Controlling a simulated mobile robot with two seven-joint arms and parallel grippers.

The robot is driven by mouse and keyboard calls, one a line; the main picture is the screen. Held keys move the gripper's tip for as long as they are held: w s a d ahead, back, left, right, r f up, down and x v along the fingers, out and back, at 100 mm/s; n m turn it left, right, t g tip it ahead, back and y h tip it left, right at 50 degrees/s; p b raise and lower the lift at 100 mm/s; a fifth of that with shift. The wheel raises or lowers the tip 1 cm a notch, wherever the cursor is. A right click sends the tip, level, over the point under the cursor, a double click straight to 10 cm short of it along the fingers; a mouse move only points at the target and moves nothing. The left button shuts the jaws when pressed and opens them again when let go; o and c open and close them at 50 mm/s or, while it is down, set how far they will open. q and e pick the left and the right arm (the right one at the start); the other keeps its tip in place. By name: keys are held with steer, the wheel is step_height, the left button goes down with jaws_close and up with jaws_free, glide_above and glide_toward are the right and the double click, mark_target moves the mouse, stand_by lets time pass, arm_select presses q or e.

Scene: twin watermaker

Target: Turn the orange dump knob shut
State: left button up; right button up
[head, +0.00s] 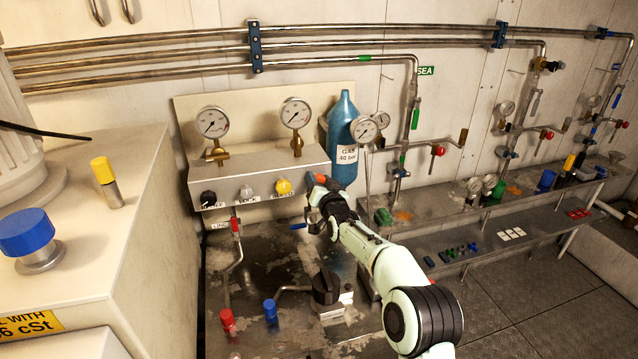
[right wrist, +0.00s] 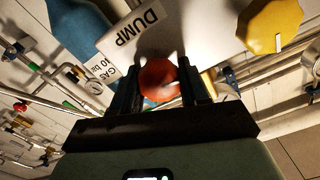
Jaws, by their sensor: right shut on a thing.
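The orange dump knob (right wrist: 158,80) sits on the panel under a DUMP label (right wrist: 133,28) in the right wrist view. My right gripper (right wrist: 160,88) is shut on it, with one dark finger on each side. The knob's pointer mark is hard to read. My left gripper is not in view.
A yellow knob (head: 283,186), a grey knob (head: 246,192) and a black knob (head: 208,198) line the box to the left. A blue gas bottle (head: 342,130) stands close behind the gripper. Gauges (head: 296,112) rise above the box.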

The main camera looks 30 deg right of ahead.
steer(key=m, duration=0.1)
steer(key=m+b, duration=0.1)
steer(key=m, duration=0.1)
steer(key=shift+s+d+r+m+b, duration=0.1)
steer(key=shift+d+r+m+b, duration=0.05)
steer(key=shift+m+b, duration=0.15)
steer(key=m+b, duration=0.2)
steer(key=m, duration=0.2)
steer(key=shift+m, duration=0.3)
steer(key=m+b, duration=0.1)
steer(key=m, duration=0.3)
steer(key=shift+d, duration=0.1)
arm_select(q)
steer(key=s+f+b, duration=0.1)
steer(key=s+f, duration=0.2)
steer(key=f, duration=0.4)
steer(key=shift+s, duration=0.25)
arm_select(e)
steer(key=shift+m, duration=2.2)
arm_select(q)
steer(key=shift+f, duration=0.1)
arm_select(e)
steer(key=o, duration=0.9)
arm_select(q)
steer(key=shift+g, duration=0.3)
arm_select(e)
steer(key=shift+o, duration=0.7)
steer(key=shift+f, duration=0.25)
